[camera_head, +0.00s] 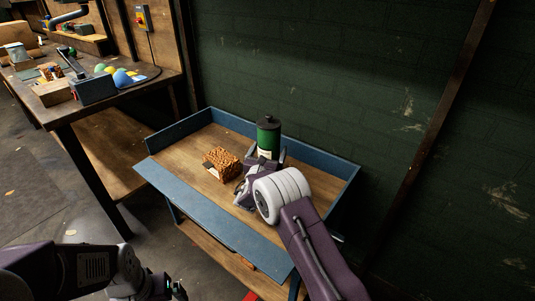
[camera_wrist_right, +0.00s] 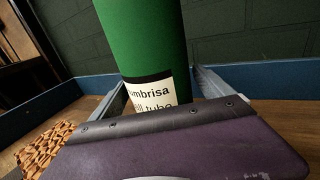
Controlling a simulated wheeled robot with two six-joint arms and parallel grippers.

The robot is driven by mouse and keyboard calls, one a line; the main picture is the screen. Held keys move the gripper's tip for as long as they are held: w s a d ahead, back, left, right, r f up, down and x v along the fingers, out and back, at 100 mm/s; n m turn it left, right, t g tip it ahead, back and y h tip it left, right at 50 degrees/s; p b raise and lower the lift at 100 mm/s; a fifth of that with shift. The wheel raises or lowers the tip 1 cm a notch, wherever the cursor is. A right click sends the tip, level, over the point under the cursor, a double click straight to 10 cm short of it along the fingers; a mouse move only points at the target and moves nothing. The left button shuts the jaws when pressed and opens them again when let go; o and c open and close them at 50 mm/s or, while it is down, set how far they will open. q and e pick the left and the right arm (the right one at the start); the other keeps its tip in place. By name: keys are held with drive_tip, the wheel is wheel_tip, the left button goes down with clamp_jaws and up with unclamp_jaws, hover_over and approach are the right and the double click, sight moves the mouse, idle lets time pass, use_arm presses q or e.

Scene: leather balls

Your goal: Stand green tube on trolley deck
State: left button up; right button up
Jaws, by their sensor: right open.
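The green tube (camera_head: 268,138) stands upright on the wooden trolley deck (camera_head: 206,140), near its back edge. It has a dark top and a white label. It fills the middle of the right wrist view (camera_wrist_right: 145,40), with part of the label readable. My right gripper (camera_head: 267,160) is at the tube's lower part, its fingers open on either side of it (camera_wrist_right: 165,90). I cannot tell whether either finger touches the tube. The tube's base is hidden behind the gripper. My left gripper (camera_head: 176,290) is low at the bottom edge, far from the trolley; its fingers are barely visible.
A brown woven block (camera_head: 222,163) lies on the deck left of my right gripper, and also shows in the right wrist view (camera_wrist_right: 45,148). Blue raised walls (camera_head: 320,163) edge the deck. A workbench with several coloured balls (camera_head: 122,78) stands at the left.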

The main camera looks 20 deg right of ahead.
drive_tip(key=p+v, duration=0.2)
drive_tip(key=v, duration=1)
